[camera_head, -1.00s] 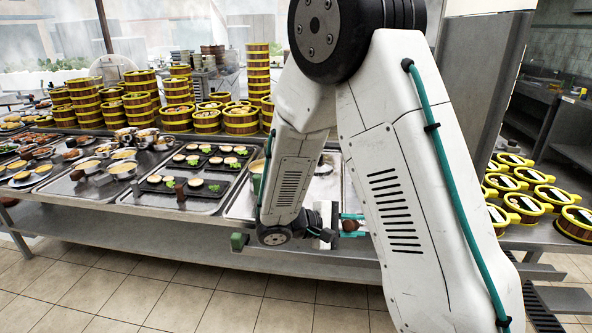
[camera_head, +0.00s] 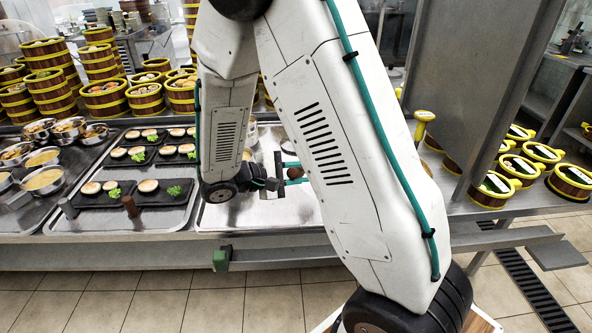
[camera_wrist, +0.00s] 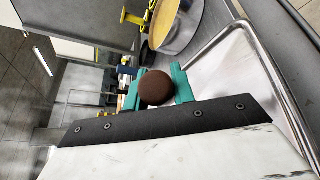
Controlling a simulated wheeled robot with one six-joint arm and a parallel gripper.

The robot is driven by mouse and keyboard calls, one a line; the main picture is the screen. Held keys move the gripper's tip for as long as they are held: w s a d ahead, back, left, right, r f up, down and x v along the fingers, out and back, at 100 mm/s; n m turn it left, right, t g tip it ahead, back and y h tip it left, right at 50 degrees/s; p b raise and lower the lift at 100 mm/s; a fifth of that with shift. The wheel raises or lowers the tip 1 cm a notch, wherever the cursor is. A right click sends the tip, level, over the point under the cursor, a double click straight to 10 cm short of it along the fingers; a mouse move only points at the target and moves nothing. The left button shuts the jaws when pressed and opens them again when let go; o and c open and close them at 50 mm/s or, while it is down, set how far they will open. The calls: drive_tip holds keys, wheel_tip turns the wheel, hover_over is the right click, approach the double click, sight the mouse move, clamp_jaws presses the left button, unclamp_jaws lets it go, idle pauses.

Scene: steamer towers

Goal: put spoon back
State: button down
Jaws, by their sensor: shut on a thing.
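My gripper (camera_head: 292,174) is over the metal tray at the middle of the counter, partly hidden by my arm link. Its teal fingers are shut on a dark brown, round-ended piece (camera_head: 297,171), which looks like the end of the spoon's handle. In the wrist view, this brown end (camera_wrist: 157,88) sits between the two teal fingers. The rest of the spoon is hidden, so I cannot tell whether it touches the tray.
The metal tray (camera_head: 235,213) lies below my gripper. Black plates of food (camera_head: 150,192) stand left. Steamer towers (camera_head: 105,98) stand behind. Lidless-looking steamers (camera_head: 495,188) stand right, beyond a grey upright panel (camera_head: 470,80).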

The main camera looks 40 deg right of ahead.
drive_tip(key=shift+a+r, duration=0.1)
drive_tip(key=shift+a, duration=0.1)
drive_tip(key=shift+f, duration=3.5)
drive_tip(key=c, duration=1.1)
unclamp_jaws()
drive_tip(key=shift+v, duration=3.8)
drive_tip(key=shift+a, duration=0.2)
